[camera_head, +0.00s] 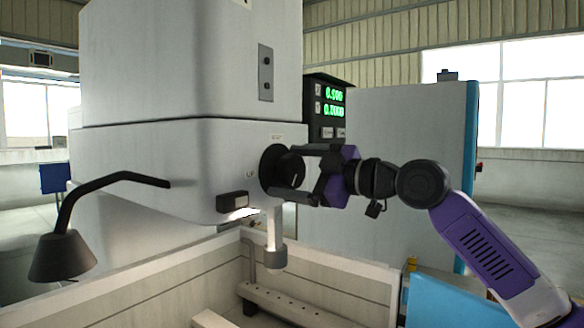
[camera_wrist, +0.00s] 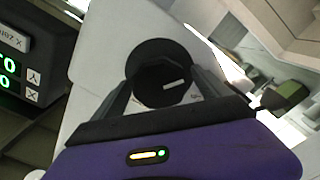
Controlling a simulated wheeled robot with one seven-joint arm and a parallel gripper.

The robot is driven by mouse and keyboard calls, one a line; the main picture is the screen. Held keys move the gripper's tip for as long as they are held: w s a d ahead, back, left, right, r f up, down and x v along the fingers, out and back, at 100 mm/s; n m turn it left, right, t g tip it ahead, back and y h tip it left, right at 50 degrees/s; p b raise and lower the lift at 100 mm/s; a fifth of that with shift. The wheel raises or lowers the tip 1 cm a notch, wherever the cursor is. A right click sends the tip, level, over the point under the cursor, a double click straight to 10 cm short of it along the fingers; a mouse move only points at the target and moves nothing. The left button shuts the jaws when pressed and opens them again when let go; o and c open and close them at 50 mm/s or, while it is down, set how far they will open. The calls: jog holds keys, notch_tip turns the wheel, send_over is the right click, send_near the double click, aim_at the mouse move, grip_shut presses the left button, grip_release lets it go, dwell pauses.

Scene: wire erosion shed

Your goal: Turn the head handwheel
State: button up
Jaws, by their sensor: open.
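The head handwheel (camera_head: 279,170) is a black round knob on the side of the white machine head (camera_head: 190,160), near an "UP" label. In the wrist view the handwheel (camera_wrist: 163,72) is a dark disc with a smaller faceted hub and a pale mark on it. My gripper (camera_head: 297,173) comes from the right, pointing at the handwheel. Its fingers are apart, one above and one below the hub in the head view. In the wrist view my gripper (camera_wrist: 163,85) has a finger on either side of the hub. I cannot tell whether the fingers touch it.
A black lamp (camera_head: 64,255) on a bent arm hangs at left. A readout with green digits (camera_head: 330,105) stands behind my gripper. Below are the nozzle (camera_head: 275,250) and the open tank with pale walls (camera_head: 340,275). A grey cabinet (camera_head: 395,180) stands behind my arm.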

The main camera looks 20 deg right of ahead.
jog(key=c, duration=1.4)
jog(key=shift+a+m, duration=0.1)
jog(key=shift+m, duration=0.2)
jog(key=m+p, duration=0.1)
jog(key=m, duration=0.3)
jog(key=shift+m, duration=0.3)
jog(key=m+p, duration=0.2)
jog(key=m, duration=0.3)
jog(key=shift+w+m, duration=0.1)
jog(key=shift+m, duration=0.2)
jog(key=shift+p, duration=0.3)
jog(key=o, duration=1.4)
